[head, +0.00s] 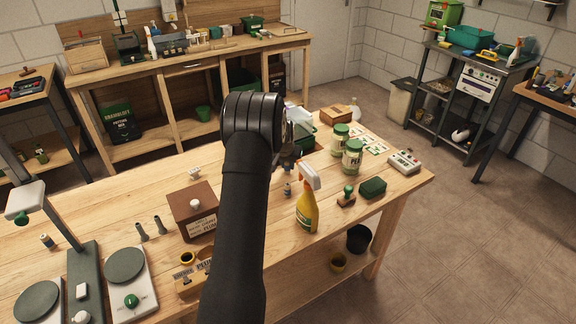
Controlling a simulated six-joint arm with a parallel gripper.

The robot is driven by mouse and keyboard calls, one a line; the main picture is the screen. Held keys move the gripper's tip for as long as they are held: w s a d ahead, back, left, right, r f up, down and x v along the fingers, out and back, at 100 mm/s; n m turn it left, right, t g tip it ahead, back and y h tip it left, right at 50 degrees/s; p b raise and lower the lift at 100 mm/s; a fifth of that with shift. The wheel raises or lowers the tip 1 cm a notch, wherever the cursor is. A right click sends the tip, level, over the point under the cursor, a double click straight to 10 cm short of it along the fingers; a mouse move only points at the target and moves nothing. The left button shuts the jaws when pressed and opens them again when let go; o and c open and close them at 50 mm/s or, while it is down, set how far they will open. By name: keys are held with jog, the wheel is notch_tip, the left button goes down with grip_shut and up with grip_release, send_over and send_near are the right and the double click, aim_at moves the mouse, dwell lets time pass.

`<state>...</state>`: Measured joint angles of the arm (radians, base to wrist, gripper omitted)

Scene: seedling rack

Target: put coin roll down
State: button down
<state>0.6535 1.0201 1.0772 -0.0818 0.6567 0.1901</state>
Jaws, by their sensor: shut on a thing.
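My black arm rises through the middle of the head view, and its wrist covers much of the bench behind it. My gripper (287,150) shows only in part, at the right of the wrist, over the far half of the wooden bench (335,235). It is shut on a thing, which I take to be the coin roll. The coin roll itself is hidden, and I cannot tell how far it is above the bench.
A yellow spray bottle (307,211), two lidded jars (352,157), a green sponge (373,187) and a stamp (347,196) stand to the right. A brown box (192,210) and a scale (130,280) stand left. Bare wood lies by the bench's left.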

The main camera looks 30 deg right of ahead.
jog(key=shift+f, duration=0.3)
jog(key=c, duration=1.3)
grip_release()
jog(key=shift+f, duration=0.15)
jog(key=shift+o, duration=0.2)
jog(key=shift+r, duration=0.35)
jog(key=v, duration=1.1)
jog(key=shift+s+a+r, duration=0.15)
jog(key=shift+r, duration=0.1)
